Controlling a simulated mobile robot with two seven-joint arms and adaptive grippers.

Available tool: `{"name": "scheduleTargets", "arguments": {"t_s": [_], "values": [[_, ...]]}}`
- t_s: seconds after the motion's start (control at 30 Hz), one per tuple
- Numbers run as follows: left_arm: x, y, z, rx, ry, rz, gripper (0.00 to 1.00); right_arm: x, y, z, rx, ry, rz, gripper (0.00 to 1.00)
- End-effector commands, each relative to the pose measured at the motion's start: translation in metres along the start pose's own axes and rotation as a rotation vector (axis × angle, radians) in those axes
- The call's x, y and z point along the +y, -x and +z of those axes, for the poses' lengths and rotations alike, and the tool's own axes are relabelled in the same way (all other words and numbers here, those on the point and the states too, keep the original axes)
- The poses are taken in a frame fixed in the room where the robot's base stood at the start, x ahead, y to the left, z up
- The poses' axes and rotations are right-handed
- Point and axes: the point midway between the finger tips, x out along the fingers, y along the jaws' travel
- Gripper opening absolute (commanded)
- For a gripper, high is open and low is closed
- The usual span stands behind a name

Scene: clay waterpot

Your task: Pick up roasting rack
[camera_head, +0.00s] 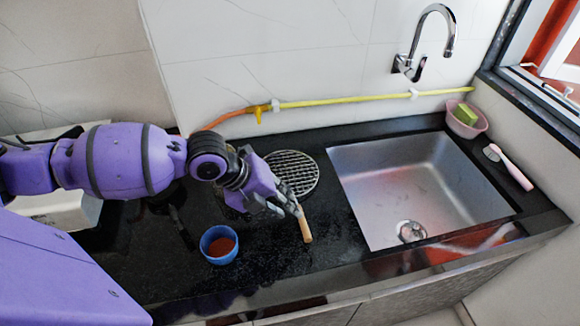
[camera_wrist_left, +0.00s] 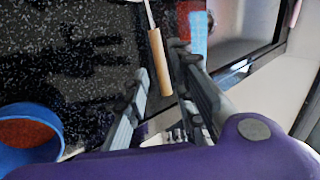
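The roasting rack (camera_head: 294,170) is a round dark wire grid with a wooden handle (camera_head: 305,229). It lies on the black counter left of the sink, its handle pointing toward the front edge. My left gripper (camera_head: 286,208) is over the near side of the rack, close to the handle, and partly covers the stem. In the left wrist view the wooden handle (camera_wrist_left: 159,62) shows in the gap between the two spread fingers. The fingers appear apart from it; how far they are above it is hard to judge. The grid is out of the wrist view. My right gripper is not seen.
A blue bowl (camera_head: 218,244) with reddish contents stands left of the handle. The steel sink (camera_head: 400,170) with a faucet (camera_head: 425,45) is to the right. A pink bowl (camera_head: 467,120), a brush (camera_head: 510,167) and a yellow hose (camera_head: 350,101) lie farther off.

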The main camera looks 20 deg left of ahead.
Motion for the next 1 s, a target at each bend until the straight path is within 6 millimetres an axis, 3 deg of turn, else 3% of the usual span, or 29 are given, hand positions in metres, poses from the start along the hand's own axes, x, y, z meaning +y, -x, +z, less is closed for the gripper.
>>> {"name": "scheduleTargets", "arguments": {"t_s": [0.13,0.4,0.7,0.97,1.0], "values": [[0.0,-0.006,0.001,0.001,-0.002,-0.001,0.24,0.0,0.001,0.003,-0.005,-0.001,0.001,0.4],[0.001,-0.036,0.004,0.0,-0.001,-0.001,0.24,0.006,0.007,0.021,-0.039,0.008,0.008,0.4],[0.002,-0.074,0.01,-0.001,-0.003,-0.002,0.24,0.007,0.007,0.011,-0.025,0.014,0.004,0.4],[0.003,-0.077,0.01,-0.002,-0.004,0.0,0.24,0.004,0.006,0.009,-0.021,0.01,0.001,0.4],[0.003,-0.077,0.01,-0.002,-0.004,0.0,0.2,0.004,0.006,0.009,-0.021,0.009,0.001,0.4]]}}
